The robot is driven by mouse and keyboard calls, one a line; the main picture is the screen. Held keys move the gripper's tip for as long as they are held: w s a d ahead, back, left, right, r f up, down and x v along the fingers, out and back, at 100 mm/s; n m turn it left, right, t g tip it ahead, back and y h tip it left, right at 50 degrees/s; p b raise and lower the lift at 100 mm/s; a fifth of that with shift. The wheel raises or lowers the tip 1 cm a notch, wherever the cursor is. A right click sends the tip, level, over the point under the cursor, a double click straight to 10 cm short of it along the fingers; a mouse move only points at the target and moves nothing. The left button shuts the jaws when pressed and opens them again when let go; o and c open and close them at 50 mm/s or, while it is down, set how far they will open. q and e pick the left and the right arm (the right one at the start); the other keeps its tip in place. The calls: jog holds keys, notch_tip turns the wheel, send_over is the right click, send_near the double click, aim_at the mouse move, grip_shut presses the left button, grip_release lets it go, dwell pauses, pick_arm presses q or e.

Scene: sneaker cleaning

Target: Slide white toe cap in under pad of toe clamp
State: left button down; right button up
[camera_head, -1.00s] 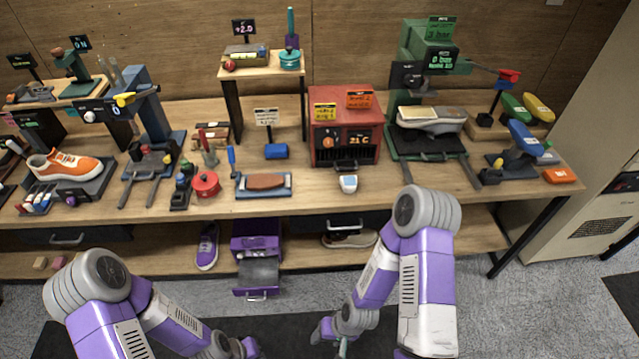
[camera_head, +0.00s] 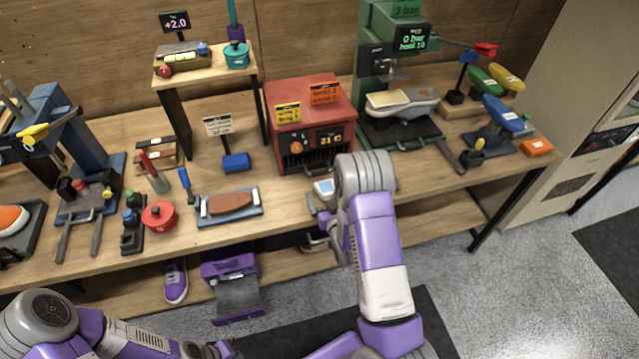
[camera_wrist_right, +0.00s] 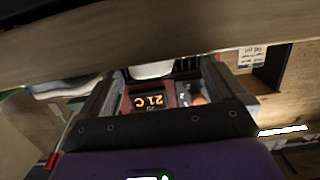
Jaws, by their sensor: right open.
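A small white rounded piece with a blue-grey face (camera_head: 323,188) lies at the table's front edge before the red heater; I take it as the white toe cap but cannot be sure. In the right wrist view a white piece (camera_wrist_right: 150,70) shows beyond my spread fingers. My right gripper (camera_head: 318,218) is open and empty, just in front of the white piece and partly hidden by my arm. A blue stand with a yellow lever (camera_head: 62,150) stands at the left; whether it is the toe clamp, I cannot tell. My left gripper (camera_head: 215,350) is low at the bottom edge, its fingers unclear.
The red heater (camera_head: 310,130) reads 21 C. A brown sole on a blue tray (camera_head: 230,203) and a red pot (camera_head: 160,216) lie left of my right gripper. A purple drawer (camera_head: 230,262) hangs open below.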

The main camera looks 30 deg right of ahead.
aim_at(327, 189)
jog(key=shift+w+d+r, duration=0.15)
jog(key=shift+d+r, duration=0.05)
jog(key=shift+d, duration=0.1)
jog(key=shift+d+x, duration=0.15)
jog(key=shift+x, duration=1.15)
jog(key=shift+d+x, duration=0.15)
jog(key=shift+x, duration=1.15)
jog(key=c, duration=1.2)
